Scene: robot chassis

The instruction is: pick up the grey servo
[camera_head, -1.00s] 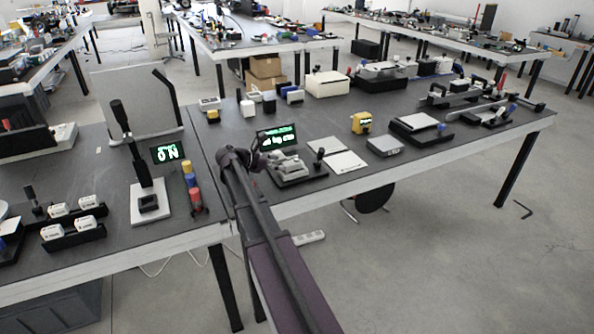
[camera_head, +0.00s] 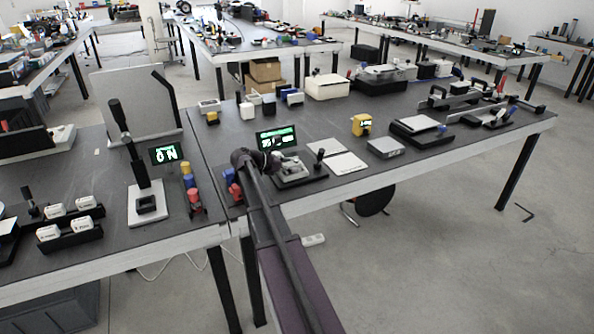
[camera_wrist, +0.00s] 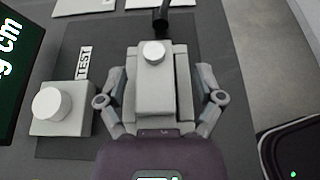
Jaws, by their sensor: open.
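The grey servo (camera_wrist: 153,98), a light grey box with a round white horn on top, sits in the middle of the wrist view on a dark base. My gripper (camera_wrist: 161,72) is open, with one finger on each side of it. Narrow gaps seem to show beside the fingers; I cannot tell whether either touches. In the head view my gripper (camera_head: 268,163) is at the left end of the grey fixture (camera_head: 292,170), and the servo cannot be made out there.
A grey block with a white knob (camera_wrist: 58,107) stands left of my gripper, by a TEST label (camera_wrist: 83,64). A dark display (camera_head: 277,138) stands behind. A black lever (camera_head: 319,156) rises nearby. White plates (camera_head: 342,164) lie flat to the right.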

